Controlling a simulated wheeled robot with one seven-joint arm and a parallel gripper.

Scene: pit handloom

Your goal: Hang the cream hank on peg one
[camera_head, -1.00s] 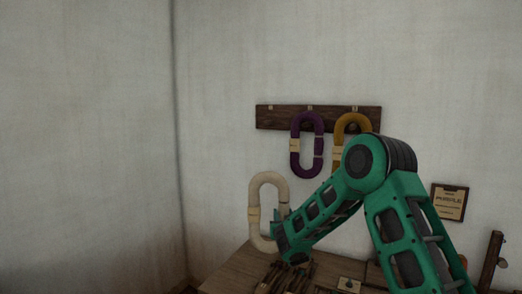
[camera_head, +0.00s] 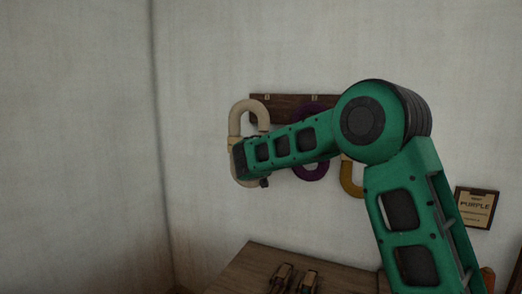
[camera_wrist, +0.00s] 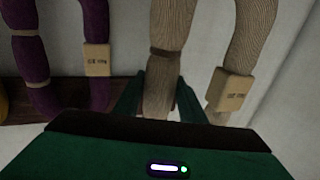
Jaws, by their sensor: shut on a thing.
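The cream hank (camera_head: 235,122) is an upright loop with a paper band, held in the air at the left end of the dark peg rail (camera_head: 288,104). My gripper (camera_wrist: 158,100) is shut on one strand of the cream hank, which also shows in the wrist view (camera_wrist: 172,35). In the head view my forearm hides the fingers. The rail's leftmost peg (camera_head: 267,97) looks bare, just right of the hank's top. I cannot tell how far the hank is from the wall, and no peg shows inside its loop.
The purple hank (camera_head: 312,174) and the ochre hank (camera_head: 350,180) hang on the rail to the right, partly behind my arm. A label board (camera_head: 476,207) is on the wall at right. A wooden table (camera_head: 250,272) below bears dark tools (camera_head: 282,278).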

